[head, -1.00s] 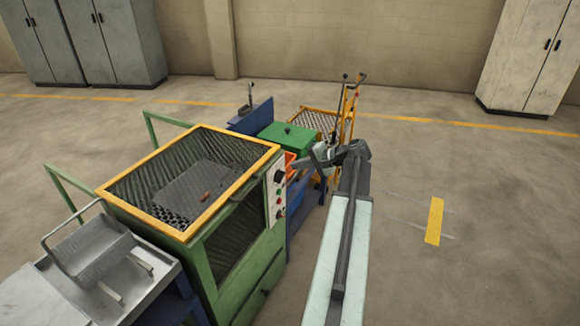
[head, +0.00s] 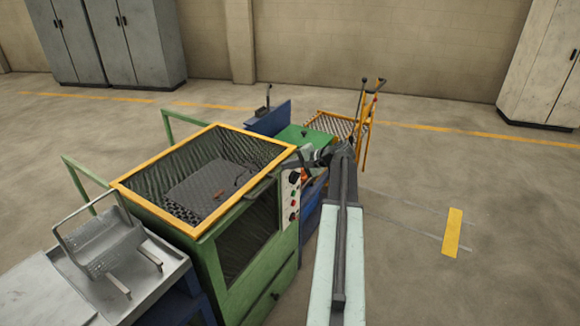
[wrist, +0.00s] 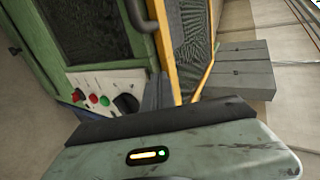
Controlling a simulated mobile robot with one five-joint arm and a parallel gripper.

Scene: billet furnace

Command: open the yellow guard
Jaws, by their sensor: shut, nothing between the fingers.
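The yellow guard (head: 162,154) is a yellow rectangular frame with dark mesh on top of the green machine (head: 209,262). It appears to lie flat, and a dark plate and a small brownish piece show through it. In the wrist view a yellow frame edge with mesh (wrist: 168,45) runs up the middle. My gripper (head: 278,172) is shut and empty. In the head view it overlaps the guard's right front corner, above the control panel. Whether it touches the frame is unclear.
The control panel (head: 292,197) with coloured buttons and a dark knob is close to my gripper. A metal tray with a handle (head: 102,250) stands at left. A yellow mesh rack with levers (head: 330,122) stands behind. The floor at right is open.

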